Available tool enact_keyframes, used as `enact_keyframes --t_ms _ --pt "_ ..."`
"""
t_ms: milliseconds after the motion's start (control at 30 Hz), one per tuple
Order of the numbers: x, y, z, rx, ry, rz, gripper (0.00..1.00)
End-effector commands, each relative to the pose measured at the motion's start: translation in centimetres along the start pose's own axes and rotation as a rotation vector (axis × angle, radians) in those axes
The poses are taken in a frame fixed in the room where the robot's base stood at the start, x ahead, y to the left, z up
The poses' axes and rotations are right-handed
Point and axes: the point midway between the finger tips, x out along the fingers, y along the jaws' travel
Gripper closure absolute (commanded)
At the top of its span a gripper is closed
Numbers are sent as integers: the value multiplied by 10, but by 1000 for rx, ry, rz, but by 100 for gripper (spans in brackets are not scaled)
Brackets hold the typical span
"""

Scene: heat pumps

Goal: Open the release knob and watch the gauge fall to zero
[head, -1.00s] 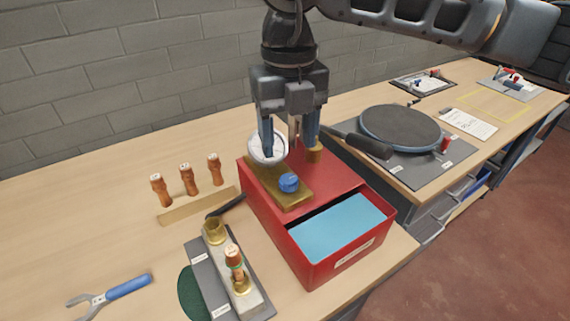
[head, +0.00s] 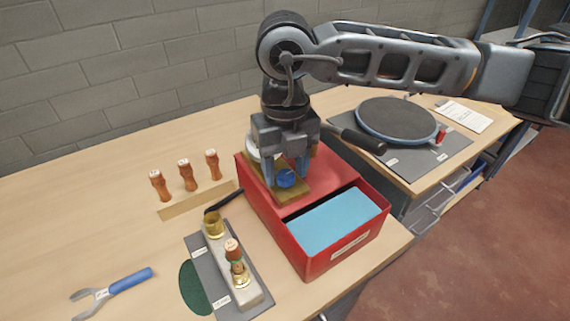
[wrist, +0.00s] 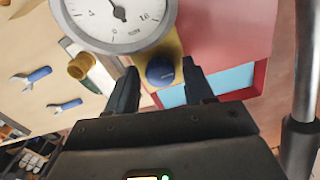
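The blue release knob (wrist: 160,70) sits on a brass block (head: 292,196) on top of the red box (head: 333,188). My gripper (head: 287,180) points down at the knob. In the wrist view the open fingers stand on either side of the knob, with gaps to it, so it is not gripped. The white round gauge (wrist: 118,14) is beside the knob, partly cut off by the top edge of the wrist view. Its black needle shows, pointing up and left in the picture, away from the lettering. In the head view my gripper mostly hides the gauge.
Left of the box stand a brass fitting (head: 213,224) and a brown-topped valve (head: 234,250) on a grey base. Several brown pieces (head: 185,175) stand further back. A blue-handled wrench (head: 128,282) lies at front left. A round black plate (head: 397,117) is at right.

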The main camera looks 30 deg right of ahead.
Motion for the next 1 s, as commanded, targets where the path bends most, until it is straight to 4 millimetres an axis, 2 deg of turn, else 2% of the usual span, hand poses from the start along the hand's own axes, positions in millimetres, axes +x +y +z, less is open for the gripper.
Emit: enact_keyframes --t_ms 33,500,767,1000 --pt "0 0 0 0 0 0 52" --pt "0 0 0 0 0 0 95" --pt "2 0 0 -34 -1 -1 95" --pt "6 0 0 -163 -3 -2 95"
